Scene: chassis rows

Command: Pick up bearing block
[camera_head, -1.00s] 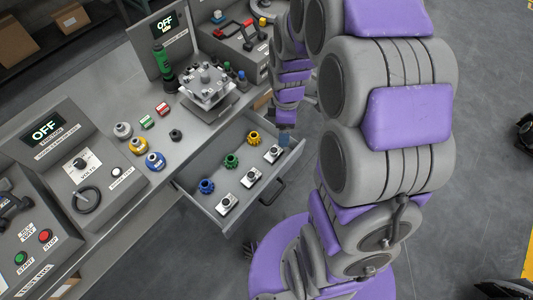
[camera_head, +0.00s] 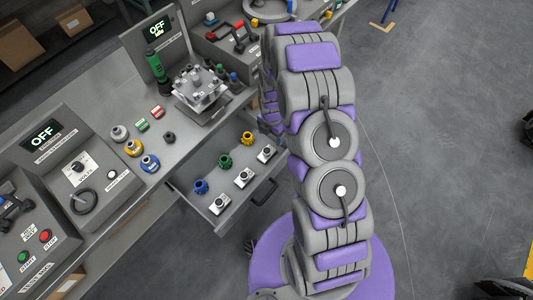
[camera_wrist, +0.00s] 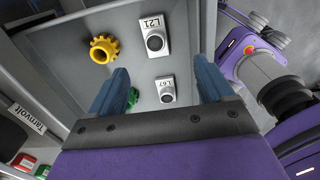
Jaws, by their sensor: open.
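Several silver bearing blocks with dark round bores stand in a row in the open drawer (camera_head: 243,203); in the head view they are the near block (camera_head: 219,203), the middle block (camera_head: 244,178) and the far block (camera_head: 266,154). In the wrist view, the block labelled L21 (camera_wrist: 154,38) lies ahead of my gripper (camera_wrist: 160,82), and the block labelled L67 (camera_wrist: 166,90) shows between its blue fingers. My gripper is open and empty, apart from both blocks. In the head view my arm hides it.
A yellow gear (camera_head: 247,138), a green gear (camera_head: 225,160) and a blue gear (camera_head: 201,187) line the drawer's inner side. The bench above holds a metal fixture (camera_head: 201,88) and coloured parts. The drawer handle (camera_head: 264,190) sticks out in front.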

